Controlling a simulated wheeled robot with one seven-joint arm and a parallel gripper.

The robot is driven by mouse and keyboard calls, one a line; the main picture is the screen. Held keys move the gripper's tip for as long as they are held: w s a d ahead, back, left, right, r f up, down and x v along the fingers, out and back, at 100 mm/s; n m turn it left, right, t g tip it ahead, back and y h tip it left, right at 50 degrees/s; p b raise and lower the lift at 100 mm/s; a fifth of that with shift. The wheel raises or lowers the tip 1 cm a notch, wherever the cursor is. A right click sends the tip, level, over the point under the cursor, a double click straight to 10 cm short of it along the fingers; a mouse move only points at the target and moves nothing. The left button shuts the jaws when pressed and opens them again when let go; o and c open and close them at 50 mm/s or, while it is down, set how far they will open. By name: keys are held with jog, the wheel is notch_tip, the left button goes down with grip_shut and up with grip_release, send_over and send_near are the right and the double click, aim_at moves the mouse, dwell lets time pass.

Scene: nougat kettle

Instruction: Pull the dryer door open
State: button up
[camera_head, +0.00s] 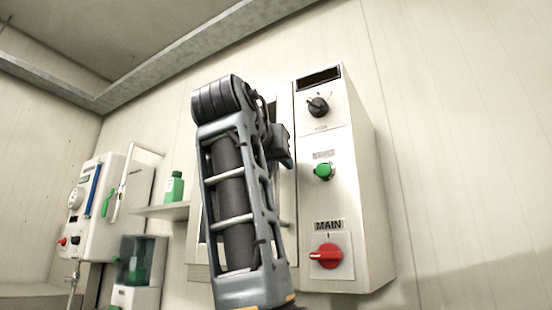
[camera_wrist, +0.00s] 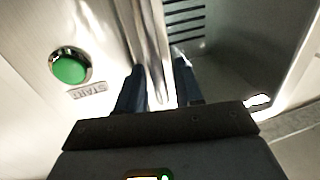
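The dryer is a white cabinet (camera_head: 362,190) on the wall, right of centre in the head view. Its panel carries a dark knob, a green START button (camera_head: 324,171) and a red MAIN switch (camera_head: 326,256). My arm hides most of its door, and my gripper is hidden there too. In the wrist view my gripper (camera_wrist: 160,82) has its two dark fingers apart, with an upright bright metal bar (camera_wrist: 152,45) between them. I cannot tell whether they touch it. The green button (camera_wrist: 70,66) is at left. A grey slatted recess (camera_wrist: 225,50) shows at right.
In the head view, another white wall unit (camera_head: 100,205) hangs at left. A green bottle (camera_head: 174,187) stands on a small shelf (camera_head: 162,211), and a dispenser with a clear top (camera_head: 136,262) is below. The wall right of the dryer is bare.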

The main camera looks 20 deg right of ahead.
grip_shut()
dwell(0.6)
